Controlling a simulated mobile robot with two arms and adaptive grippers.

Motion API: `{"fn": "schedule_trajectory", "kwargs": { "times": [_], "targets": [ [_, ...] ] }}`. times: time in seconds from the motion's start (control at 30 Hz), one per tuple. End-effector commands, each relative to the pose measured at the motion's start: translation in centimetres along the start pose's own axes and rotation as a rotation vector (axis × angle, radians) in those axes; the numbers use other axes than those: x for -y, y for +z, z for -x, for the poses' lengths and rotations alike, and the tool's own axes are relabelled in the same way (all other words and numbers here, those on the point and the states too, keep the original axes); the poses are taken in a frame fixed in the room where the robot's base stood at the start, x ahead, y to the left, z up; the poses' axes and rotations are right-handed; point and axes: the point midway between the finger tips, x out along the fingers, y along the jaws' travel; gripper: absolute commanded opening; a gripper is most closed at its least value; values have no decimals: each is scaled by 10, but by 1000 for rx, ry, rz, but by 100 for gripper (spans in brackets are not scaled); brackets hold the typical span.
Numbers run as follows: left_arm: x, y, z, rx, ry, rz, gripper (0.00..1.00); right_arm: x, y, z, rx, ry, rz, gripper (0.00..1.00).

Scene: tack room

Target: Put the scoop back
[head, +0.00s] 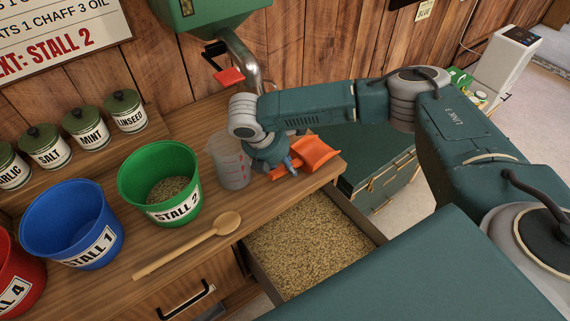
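The orange scoop (318,153) is at the right end of the wooden counter, its broad end to the right. My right gripper (292,168) points down at the scoop's handle, from above. The fingers overlap the handle, and the wrist hides part of them, so I cannot tell whether they are closed on it. An open drawer (312,246) full of grain is just below and in front of the counter edge. My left gripper is not in view.
A clear measuring jug (229,161) stands close to the left of my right gripper. A wooden spoon (190,244) lies in front of the green bucket (160,183). Blue (71,222) and red (18,278) buckets stand further left. A feed chute (240,60) hangs above.

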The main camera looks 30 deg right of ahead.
Motion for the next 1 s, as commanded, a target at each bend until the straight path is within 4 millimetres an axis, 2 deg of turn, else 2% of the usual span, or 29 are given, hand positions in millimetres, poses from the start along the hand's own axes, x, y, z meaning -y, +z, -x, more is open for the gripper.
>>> {"fn": "schedule_trajectory", "kwargs": {
  "times": [0.03, 0.07, 0.33, 0.47, 0.57, 0.9, 1.0],
  "targets": [
    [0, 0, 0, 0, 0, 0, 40, 0, 0, 0, 0, 0, 0, 42],
    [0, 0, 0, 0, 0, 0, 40, 0, 0, 0, 0, 0, 0, 48],
    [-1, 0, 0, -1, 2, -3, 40, 0, 0, 0, 0, 0, 0, 48],
    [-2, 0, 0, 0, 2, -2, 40, -1, 0, 7, -1, 2, 0, 48],
    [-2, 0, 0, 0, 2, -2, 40, -1, -1, 22, -3, 3, 1, 48],
    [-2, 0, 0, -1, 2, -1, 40, -1, 0, 92, -1, 3, 1, 48],
    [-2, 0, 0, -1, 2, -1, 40, -1, 0, 106, -1, 2, 0, 48]
  ]
}}
